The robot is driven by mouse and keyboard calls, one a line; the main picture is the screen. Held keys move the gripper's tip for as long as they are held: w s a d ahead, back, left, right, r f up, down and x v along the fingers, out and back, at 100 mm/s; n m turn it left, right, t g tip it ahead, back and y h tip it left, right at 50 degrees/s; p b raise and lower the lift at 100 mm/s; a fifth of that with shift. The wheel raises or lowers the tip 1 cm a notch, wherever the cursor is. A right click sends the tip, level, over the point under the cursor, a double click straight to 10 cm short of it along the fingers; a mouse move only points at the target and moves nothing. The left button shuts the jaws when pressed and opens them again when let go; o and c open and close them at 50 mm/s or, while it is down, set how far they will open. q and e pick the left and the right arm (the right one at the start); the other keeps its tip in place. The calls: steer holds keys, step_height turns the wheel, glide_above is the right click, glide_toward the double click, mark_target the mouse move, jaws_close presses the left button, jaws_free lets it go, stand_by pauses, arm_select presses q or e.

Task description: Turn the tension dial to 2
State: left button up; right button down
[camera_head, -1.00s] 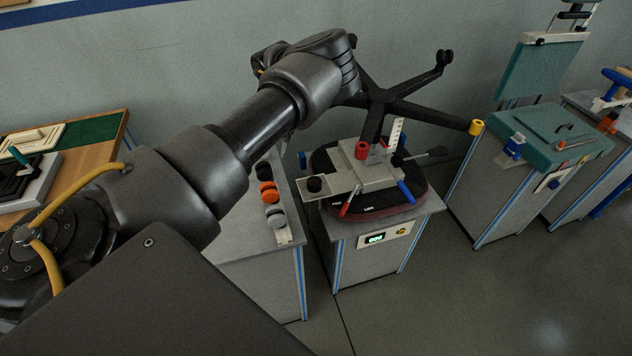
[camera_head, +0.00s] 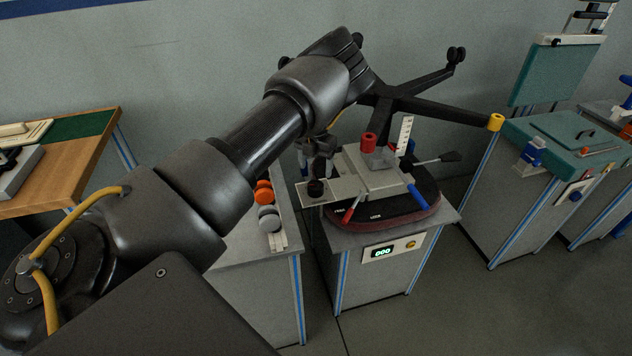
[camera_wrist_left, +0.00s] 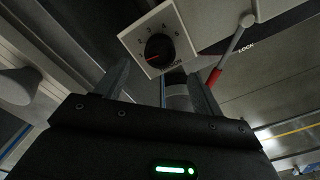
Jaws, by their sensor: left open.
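The tension dial (camera_wrist_left: 159,51) is a black round knob with a red pointer line. It sits on a white square plate marked TENSION with numbers around it. In the wrist view the pointer aims to the left, near the low end of the scale. In the head view the dial (camera_head: 316,188) is on the left end of the grey chair mechanism (camera_head: 372,180). My left gripper (camera_head: 318,156) is just above the dial.
A red-tipped lever (camera_wrist_left: 214,77) marked LOCK is right of the dial in the wrist view. A blue-tipped lever (camera_head: 418,197) and a red knob (camera_head: 369,142) are close by. Orange and grey discs (camera_head: 267,215) stand left. The black chair base (camera_head: 420,103) rises behind.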

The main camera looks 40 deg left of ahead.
mark_target(315, 184)
arm_select(q)
step_height(315, 184, down, 7)
steer(key=shift+r, duration=0.1)
stand_by(0.3)
steer(key=c, duration=1)
steer(key=shift+m, duration=0.3)
steer(key=m, duration=0.3)
steer(key=shift+p, duration=0.3)
steer(key=shift+m, duration=2)
steer(key=shift+m+p, duration=0.3)
